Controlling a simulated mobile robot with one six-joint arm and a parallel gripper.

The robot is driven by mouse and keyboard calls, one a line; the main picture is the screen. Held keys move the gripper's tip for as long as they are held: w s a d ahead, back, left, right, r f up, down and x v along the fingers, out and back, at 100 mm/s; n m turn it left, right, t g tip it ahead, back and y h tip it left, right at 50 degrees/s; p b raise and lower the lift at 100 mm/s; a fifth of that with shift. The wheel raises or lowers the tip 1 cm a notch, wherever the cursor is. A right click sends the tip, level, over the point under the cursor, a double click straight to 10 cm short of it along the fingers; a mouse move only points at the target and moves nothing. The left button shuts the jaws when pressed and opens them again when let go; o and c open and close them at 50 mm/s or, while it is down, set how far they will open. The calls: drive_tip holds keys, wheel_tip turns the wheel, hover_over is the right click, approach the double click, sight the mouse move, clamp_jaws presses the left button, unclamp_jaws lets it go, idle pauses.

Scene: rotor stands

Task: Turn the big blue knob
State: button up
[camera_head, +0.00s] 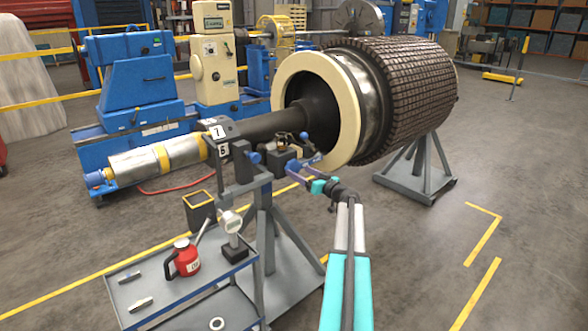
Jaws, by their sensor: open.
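A round blue knob (254,158) sits on the left side of the dark fixture (282,158) on top of the grey stand. A smaller-looking blue knob (304,135) shows higher on the same fixture. My gripper (302,164) is open, with purple fingers, close to the right front side of this fixture. The left blue knob lies to the left of the fingers, apart from them. I cannot tell whether the fingers touch the fixture. My teal and white arm reaches up from the bottom of the view.
A large rotor (408,90) rests on grey stands (420,180), its shaft (275,125) above the fixture. A grey cart (185,296) at lower left bears a red oil can (185,262) and a dial gauge (232,228).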

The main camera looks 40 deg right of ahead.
sight(295, 169)
drive_tip(key=shift+w+d+p, duration=0.2)
drive_tip(key=shift+w+p, duration=0.25)
drive_tip(key=shift+w, duration=1.85)
drive_tip(key=shift+c, duration=0.3)
drive_tip(key=c, duration=1)
drive_tip(key=shift+a+f, duration=0.1)
drive_tip(key=shift+a, duration=0.1)
drive_tip(key=shift+d, duration=0.1)
